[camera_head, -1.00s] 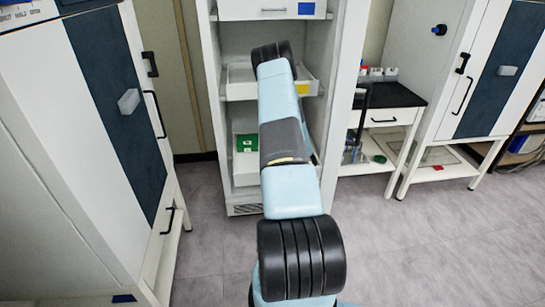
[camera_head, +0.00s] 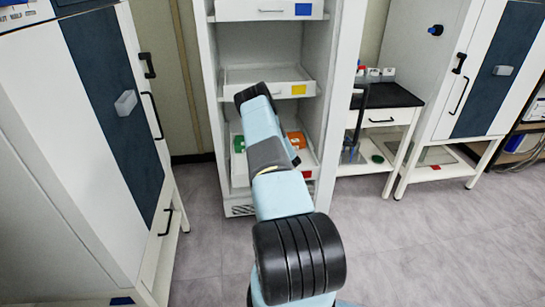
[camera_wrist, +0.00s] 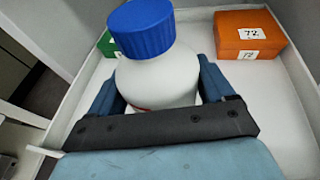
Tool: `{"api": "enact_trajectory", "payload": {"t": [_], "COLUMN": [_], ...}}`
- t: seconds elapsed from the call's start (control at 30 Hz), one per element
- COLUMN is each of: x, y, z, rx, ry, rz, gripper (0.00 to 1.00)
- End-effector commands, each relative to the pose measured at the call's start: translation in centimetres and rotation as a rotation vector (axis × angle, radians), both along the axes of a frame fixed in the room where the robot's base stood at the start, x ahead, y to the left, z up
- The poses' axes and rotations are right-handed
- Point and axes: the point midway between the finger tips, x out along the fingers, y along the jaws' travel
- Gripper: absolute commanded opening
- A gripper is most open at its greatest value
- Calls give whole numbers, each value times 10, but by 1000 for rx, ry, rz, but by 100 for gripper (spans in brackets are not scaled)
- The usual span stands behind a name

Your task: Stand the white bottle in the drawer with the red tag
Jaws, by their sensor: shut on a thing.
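The white bottle (camera_wrist: 160,82) with a blue ribbed cap (camera_wrist: 141,27) is upright or nearly so in the wrist view. My gripper (camera_wrist: 160,88) is shut on its body, with a blue finger on each side. Bottle and gripper are over the inside of an open white drawer (camera_wrist: 299,74); the bottle's base is hidden, so I cannot tell whether it touches the floor. In the head view the lowest open drawer (camera_head: 239,170) carries the red tag (camera_head: 306,174). My arm hides the gripper and bottle there.
An orange box (camera_wrist: 246,33) and a green box (camera_wrist: 107,44) lie at the drawer's far end. The drawer with the yellow tag (camera_head: 298,89) is partly open above. The drawer with the blue tag (camera_head: 303,9) is higher up. White floor shows right of the bottle.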

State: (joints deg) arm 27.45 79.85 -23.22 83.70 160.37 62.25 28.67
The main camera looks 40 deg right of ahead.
Motion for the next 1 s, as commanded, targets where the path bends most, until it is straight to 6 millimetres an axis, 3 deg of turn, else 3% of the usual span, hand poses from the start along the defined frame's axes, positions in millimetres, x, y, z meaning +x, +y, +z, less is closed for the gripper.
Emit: {"api": "enact_trajectory", "payload": {"t": [0.4, 0.77, 0.8, 1.0], "x": [6, 6, 5, 5], "y": [-1, -2, -1, -1], "z": [-34, -37, -38, -38], "rx": [-2, 0, -1, 0], "ry": [0, -2, 0, 0], "rz": [3, 1, 1, 1], "gripper": [31, 31, 86, 100]}}
